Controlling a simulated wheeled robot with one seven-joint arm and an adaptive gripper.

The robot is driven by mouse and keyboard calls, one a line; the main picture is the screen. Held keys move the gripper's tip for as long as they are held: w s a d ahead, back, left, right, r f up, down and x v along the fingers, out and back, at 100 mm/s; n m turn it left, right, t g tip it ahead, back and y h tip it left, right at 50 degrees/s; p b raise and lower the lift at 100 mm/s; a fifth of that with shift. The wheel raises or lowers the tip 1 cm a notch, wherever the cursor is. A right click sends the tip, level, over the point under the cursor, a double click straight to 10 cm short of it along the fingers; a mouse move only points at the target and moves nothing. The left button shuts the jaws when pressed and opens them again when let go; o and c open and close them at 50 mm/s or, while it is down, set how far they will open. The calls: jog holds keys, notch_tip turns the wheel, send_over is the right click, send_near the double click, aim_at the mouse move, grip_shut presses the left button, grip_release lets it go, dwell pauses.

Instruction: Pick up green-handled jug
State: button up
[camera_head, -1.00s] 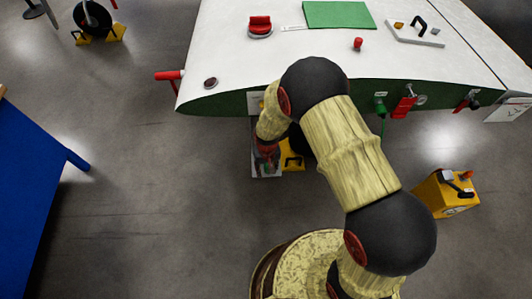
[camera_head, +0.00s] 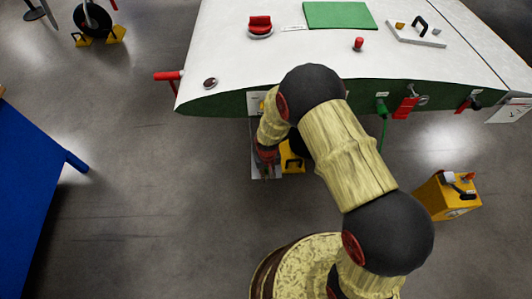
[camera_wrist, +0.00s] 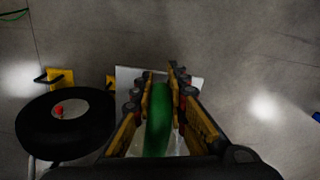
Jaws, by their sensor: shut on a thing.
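The jug's green handle (camera_wrist: 158,120) lies between the two fingers of my gripper (camera_wrist: 160,88) in the wrist view. The gripper is shut on the handle. A pale, whitish body shows partly below and beside the handle, but most of the jug is hidden by the fingers and palm. In the head view my gripper (camera_head: 266,160) is low beside the wing's near edge, over a light grey flat surface. The jug cannot be made out there.
The light flat surface (camera_wrist: 128,73) sits under the gripper. A black wheel (camera_wrist: 62,122) and yellow chocks (camera_wrist: 60,77) stand close on its left. The white wing (camera_head: 230,50) overhangs beyond my arm. A yellow box (camera_head: 448,196) is at right, a blue table (camera_head: 30,190) at left.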

aim_at(267, 171)
grip_shut()
dwell(0.5)
jog(key=shift+r+p, duration=0.3)
jog(key=shift+r, duration=0.2)
jog(key=r+p, duration=0.1)
jog(key=r, duration=0.2)
jog(key=shift+s+p, duration=0.2)
jog(key=shift+p, duration=0.15)
jog(key=s+p, duration=0.3)
jog(key=s, duration=1.4)
jog(key=shift+s+a+f+p, duration=0.25)
jog(key=shift+s+a+p, duration=0.05)
jog(key=shift+p, duration=0.1)
jog(key=shift+o, duration=0.8)
grip_release()
grip_shut()
